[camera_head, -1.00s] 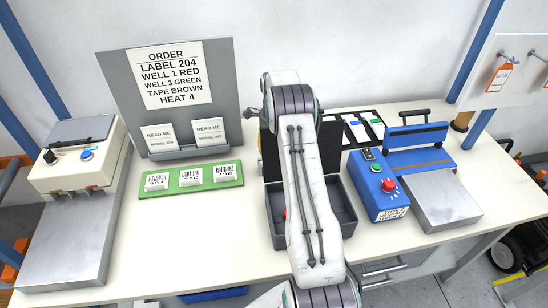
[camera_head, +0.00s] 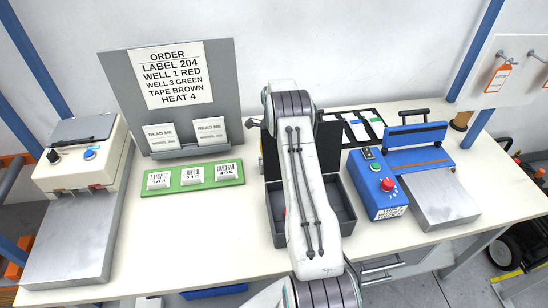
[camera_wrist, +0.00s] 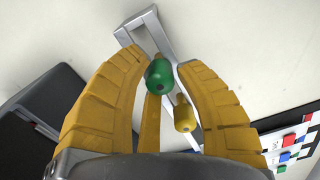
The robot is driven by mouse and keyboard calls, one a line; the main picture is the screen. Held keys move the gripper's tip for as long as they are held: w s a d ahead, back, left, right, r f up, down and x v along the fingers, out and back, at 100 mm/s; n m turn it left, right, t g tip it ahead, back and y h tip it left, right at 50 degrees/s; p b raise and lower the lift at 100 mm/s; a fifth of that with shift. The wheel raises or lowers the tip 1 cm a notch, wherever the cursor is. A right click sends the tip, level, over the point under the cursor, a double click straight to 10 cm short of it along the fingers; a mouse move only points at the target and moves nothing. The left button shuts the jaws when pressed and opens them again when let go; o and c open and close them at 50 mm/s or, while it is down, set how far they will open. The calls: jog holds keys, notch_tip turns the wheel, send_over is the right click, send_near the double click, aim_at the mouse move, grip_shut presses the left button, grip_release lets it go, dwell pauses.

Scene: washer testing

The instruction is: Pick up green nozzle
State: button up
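In the wrist view a green nozzle (camera_wrist: 160,74) with a rounded end faces the camera near a grey metal holder (camera_wrist: 147,24). My gripper (camera_wrist: 163,60) has its yellow fingers apart, one on each side of the green nozzle. Small gaps seem to show between the nozzle and the fingertips, so I see no firm grip. A yellow nozzle (camera_wrist: 184,115) sits closer to the camera, beside the right finger. In the head view my own arm hides the nozzles and the gripper's fingertips.
A dark grey bin (camera_head: 338,205) stands beside my arm. A blue device with a red button (camera_head: 388,184) is to its right. A green label tray (camera_head: 192,178) and an order board (camera_head: 120,100) are to the left.

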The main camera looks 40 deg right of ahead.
grip_shut()
dwell(0.3)
